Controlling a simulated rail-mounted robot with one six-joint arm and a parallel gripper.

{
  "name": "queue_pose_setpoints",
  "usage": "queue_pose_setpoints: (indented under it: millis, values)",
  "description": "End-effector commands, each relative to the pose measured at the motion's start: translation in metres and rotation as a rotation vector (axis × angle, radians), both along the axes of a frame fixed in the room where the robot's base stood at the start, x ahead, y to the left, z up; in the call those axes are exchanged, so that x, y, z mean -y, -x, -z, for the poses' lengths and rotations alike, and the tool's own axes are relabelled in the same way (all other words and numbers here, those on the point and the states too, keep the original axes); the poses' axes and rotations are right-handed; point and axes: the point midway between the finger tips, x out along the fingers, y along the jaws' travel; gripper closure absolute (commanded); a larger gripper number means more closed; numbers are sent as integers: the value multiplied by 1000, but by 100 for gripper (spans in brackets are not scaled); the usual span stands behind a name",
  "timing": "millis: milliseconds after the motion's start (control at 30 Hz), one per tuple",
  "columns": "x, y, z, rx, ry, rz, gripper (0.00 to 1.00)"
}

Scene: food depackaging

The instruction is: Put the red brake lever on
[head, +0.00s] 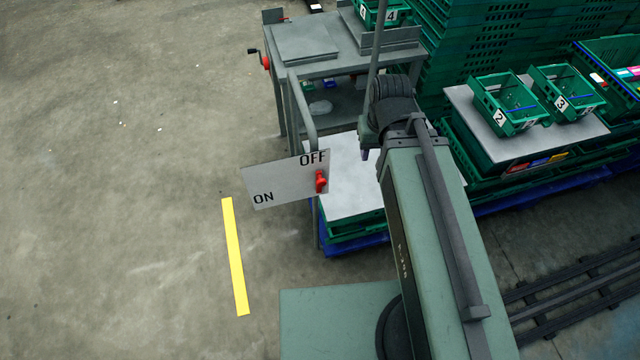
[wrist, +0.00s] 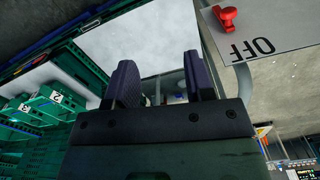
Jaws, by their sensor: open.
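The red brake lever (head: 321,181) sits on a grey sign plate (head: 285,187) marked OFF and ON. The lever is at the OFF end, just below that word. In the wrist view the lever (wrist: 228,16) is at the top right on the plate (wrist: 270,25), beside the word OFF. My gripper (wrist: 158,85) shows in the wrist view with two dark ridged fingers apart and nothing between them. It is to the left of the lever in that view and does not touch it.
A grey bent post (head: 303,110) stands by the plate. A grey workbench (head: 330,70) is behind it. Green crates numbered 2 (head: 505,105) and 3 (head: 565,90) stand on a table at right. A yellow floor strip (head: 234,255) lies on open floor at left.

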Motion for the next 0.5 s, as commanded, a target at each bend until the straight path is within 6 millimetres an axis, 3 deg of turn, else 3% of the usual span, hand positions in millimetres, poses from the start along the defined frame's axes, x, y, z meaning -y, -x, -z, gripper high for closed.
queue_pose_setpoints:
  millis: [33,133,300,367,433,500]
  values:
    - [1,0,3,0,0,2,60]
    - [9,-2,24,0,0,23,75]
    - [21,-21,84,-10,-133,88,100]
    - [19,-29,97,-15,-221,99,100]
    - [12,-38,100,-19,-335,93,100]
    - [1,-41,87,-23,-412,72,100]
